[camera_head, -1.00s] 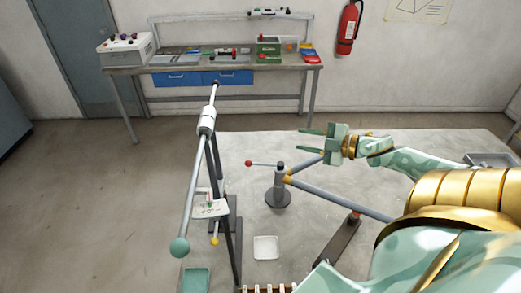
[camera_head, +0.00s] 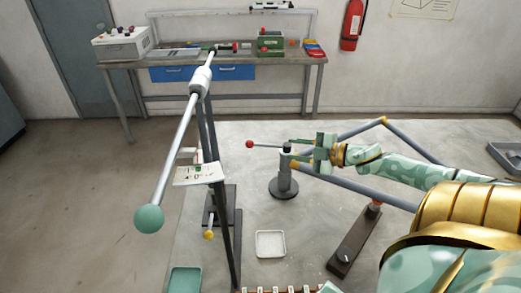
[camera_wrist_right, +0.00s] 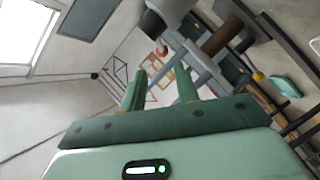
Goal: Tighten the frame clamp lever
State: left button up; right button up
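The clamp is a grey post on a round dark base (camera_head: 284,187), standing on the pale table. Its lever is a thin rod with a red ball knob (camera_head: 249,144), reaching left from the post's dark top. The bicycle-like frame of blue-grey tubes (camera_head: 372,190) runs right from the clamp. My right gripper (camera_head: 300,150) is open, its fingers pointing left beside the clamp's top; contact cannot be told. In the right wrist view, its two fingers (camera_wrist_right: 160,88) are apart with nothing between them, and the red knob (camera_wrist_right: 162,50) shows beyond. My left gripper is out of view.
A tall dark stand with a white-collared rod and green ball (camera_head: 149,218) rises left of the clamp. A small white tray (camera_head: 270,244) lies in front. A dark support (camera_head: 354,240) stands right. A workbench (camera_head: 130,68) is behind.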

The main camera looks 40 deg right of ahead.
aim_at(265, 145)
jog(key=b+x, duration=0.3)
jog(key=x, duration=0.7)
jog(key=shift+w+f, duration=0.2)
jog(key=shift+w, duration=0.2)
jog(key=shift+w+a+f+b, duration=0.1)
jog(key=shift+w+a+b, duration=0.2)
jog(key=shift+w, duration=0.25)
jog(key=shift+c, duration=0.3)
